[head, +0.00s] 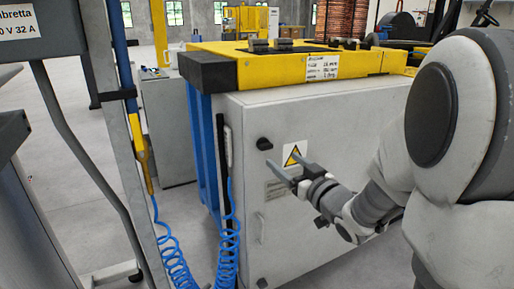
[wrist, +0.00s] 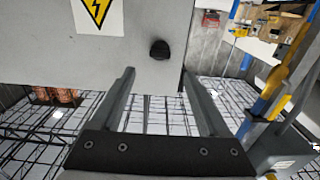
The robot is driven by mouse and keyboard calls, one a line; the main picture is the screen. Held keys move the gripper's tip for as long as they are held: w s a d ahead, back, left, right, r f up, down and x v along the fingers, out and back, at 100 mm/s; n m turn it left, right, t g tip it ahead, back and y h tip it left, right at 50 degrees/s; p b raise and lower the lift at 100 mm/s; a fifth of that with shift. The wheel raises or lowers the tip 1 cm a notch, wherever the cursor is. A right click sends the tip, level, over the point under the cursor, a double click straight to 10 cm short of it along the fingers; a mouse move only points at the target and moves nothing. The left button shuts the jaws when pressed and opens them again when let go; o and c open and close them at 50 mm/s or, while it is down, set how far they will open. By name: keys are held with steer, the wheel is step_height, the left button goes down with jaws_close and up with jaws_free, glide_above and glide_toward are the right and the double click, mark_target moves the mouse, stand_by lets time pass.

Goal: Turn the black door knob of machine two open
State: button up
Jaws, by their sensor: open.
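The black door knob (head: 264,144) sits on the upper left of the grey cabinet door (head: 330,250) in the head view. A second black knob (head: 262,283) is low on the same door. My gripper (head: 280,172) is open and empty, just below and to the right of the upper knob. In the wrist view the knob (wrist: 159,49) is ahead of my gripper (wrist: 162,82), roughly between the lines of the two fingers and beyond their tips. The knob looks apart from the fingers. I cannot tell the knob's turned position.
A yellow warning sign (head: 294,154) is right of the knob. A yellow machine top (head: 290,65) overhangs the cabinet. A coiled blue hose (head: 228,240) and a grey post (head: 115,150) stand to the left. Grey floor (head: 60,110) shows farther left.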

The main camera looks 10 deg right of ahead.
mark_target(268, 147)
steer(key=b+x, duration=0.1)
steer(key=x, duration=0.7)
steer(key=shift+w+a, duration=0.1)
steer(key=shift+w, duration=0.3)
jaws_close()
